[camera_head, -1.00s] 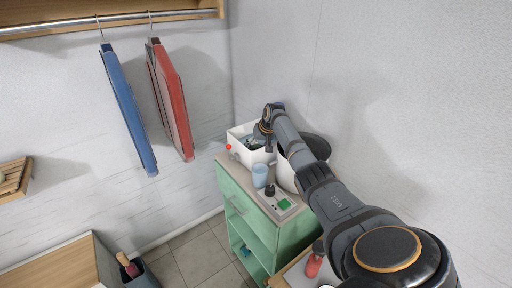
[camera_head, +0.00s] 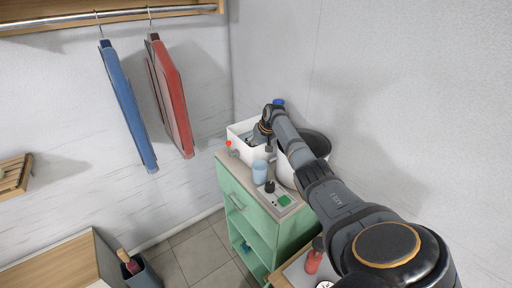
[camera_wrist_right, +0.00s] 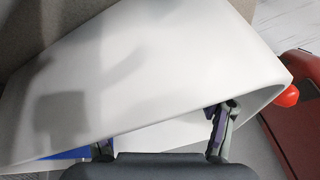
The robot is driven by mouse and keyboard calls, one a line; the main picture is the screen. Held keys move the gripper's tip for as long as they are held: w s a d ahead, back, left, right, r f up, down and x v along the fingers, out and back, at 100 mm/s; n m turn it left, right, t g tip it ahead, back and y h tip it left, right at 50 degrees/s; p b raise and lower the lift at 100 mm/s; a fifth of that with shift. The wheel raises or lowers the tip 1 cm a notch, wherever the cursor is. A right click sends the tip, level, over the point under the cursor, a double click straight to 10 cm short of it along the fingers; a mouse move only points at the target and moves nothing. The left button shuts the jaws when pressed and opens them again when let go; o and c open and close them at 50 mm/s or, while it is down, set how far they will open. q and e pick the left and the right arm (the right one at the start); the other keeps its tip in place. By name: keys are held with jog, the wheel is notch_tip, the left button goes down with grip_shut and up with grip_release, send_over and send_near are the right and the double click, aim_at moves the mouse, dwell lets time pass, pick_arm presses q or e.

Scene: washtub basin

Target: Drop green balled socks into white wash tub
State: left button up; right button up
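The white wash tub (camera_head: 240,147) stands at the back of the green cabinet's top, against the wall. My right arm reaches over to it from the lower right, and my right gripper (camera_head: 262,137) points down at its right part. In the right wrist view a broad white tub wall (camera_wrist_right: 160,65) fills the middle. My right gripper (camera_wrist_right: 162,140) shows two fingers well apart near its lower edge, with no object visible between them. My left gripper is not in view.
The green cabinet (camera_head: 233,199) also bears a light-blue cup (camera_head: 260,172), a small tray with a green item (camera_head: 284,201), a red knob (camera_head: 228,144) and a dark-rimmed round bin (camera_head: 316,142) close by my arm. Blue and red garments (camera_head: 175,98) hang left.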

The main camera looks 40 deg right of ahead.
jog(key=shift+r, duration=0.15)
jog(key=b+v, duration=0.1)
jog(key=v, duration=1.2)
jog(key=shift+w, duration=0.25)
jog(key=shift+r, duration=0.1)
